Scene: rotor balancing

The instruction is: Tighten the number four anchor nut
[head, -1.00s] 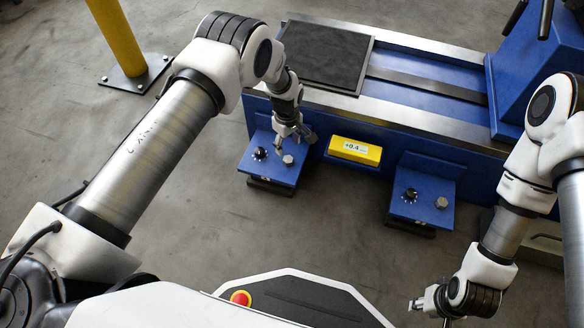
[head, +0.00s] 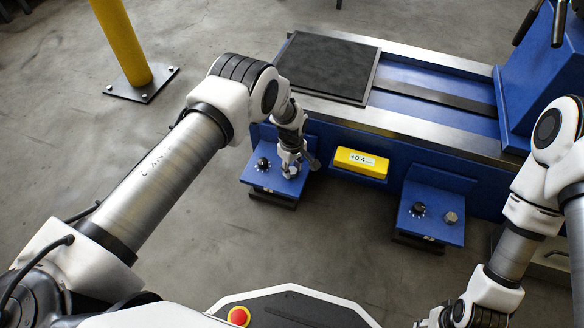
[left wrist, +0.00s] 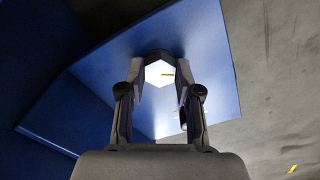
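A blue anchor bracket (head: 257,173) stands on the floor at the left of the blue machine. It bears a black dial (head: 263,163) and a hex nut. The nut is mostly hidden in the head view by my left gripper (head: 290,172), which points down over it. In the left wrist view the bright hex nut (left wrist: 159,73) sits between the two finger pads, with little or no gap at its sides. I cannot tell whether the pads press on it. My right gripper (head: 432,319) is at the bottom edge, partly cut off. No nut number is readable.
A second blue bracket (head: 433,208) with a dial and a nut (head: 451,217) stands to the right. A yellow readout (head: 361,162) showing +0.4 is between the brackets. A yellow post (head: 122,42) stands at back left. The floor in front is clear.

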